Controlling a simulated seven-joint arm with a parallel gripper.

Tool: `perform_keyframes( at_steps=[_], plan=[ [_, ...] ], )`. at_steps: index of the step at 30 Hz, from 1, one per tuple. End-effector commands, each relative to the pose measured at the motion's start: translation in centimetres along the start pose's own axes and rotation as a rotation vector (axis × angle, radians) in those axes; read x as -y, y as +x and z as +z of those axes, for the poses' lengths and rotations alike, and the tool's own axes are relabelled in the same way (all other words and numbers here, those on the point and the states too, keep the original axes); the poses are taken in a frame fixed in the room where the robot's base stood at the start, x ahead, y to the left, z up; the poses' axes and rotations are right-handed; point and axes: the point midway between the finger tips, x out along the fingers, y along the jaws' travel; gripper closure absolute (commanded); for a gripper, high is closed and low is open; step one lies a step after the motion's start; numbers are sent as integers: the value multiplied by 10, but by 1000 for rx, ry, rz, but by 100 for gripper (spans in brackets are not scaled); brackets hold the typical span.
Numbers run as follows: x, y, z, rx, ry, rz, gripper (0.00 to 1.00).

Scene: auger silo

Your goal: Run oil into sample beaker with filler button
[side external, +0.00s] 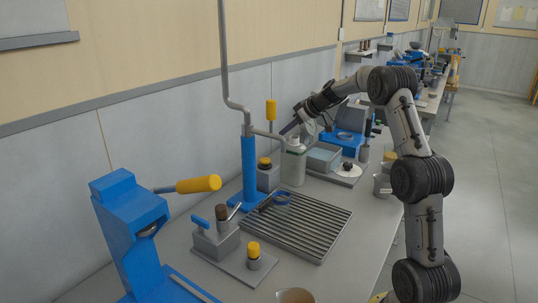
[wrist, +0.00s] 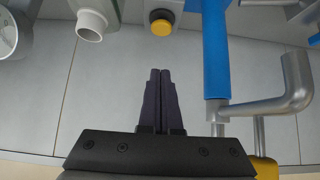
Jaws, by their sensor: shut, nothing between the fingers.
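My gripper (side external: 288,129) is shut and empty, with its fingers together in the wrist view (wrist: 159,74). It is at the back, above a pale green-white canister (side external: 294,165) and near the pipe of a blue column (side external: 249,172). A yellow button on a grey box (side external: 264,163) stands between column and canister; in the wrist view the yellow button (wrist: 161,27) is beyond the fingertips, apart from them. I cannot make out any oil.
A yellow lever handle (side external: 270,110) and a bent grey pipe rise by the column; the bent pipe (wrist: 270,104) is close right of my fingers. Another yellow button (side external: 254,249) is on a front-left fixture. A blue press (side external: 130,235) is at left. Much of the grate is clear.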

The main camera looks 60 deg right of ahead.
Motion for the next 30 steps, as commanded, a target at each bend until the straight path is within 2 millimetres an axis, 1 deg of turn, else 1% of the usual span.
perform_keyframes(
  at_steps=[7, 11, 14, 25, 30],
  plan=[
    [0, 2, 0, 1, 1, -1, 100],
    [0, 13, 0, 2, 1, -2, 100],
    [1, 30, 0, 3, 1, -4, 100],
    [1, 102, 0, 2, 1, -3, 100],
    [0, 118, 18, 2, 3, -1, 100]
  ],
)
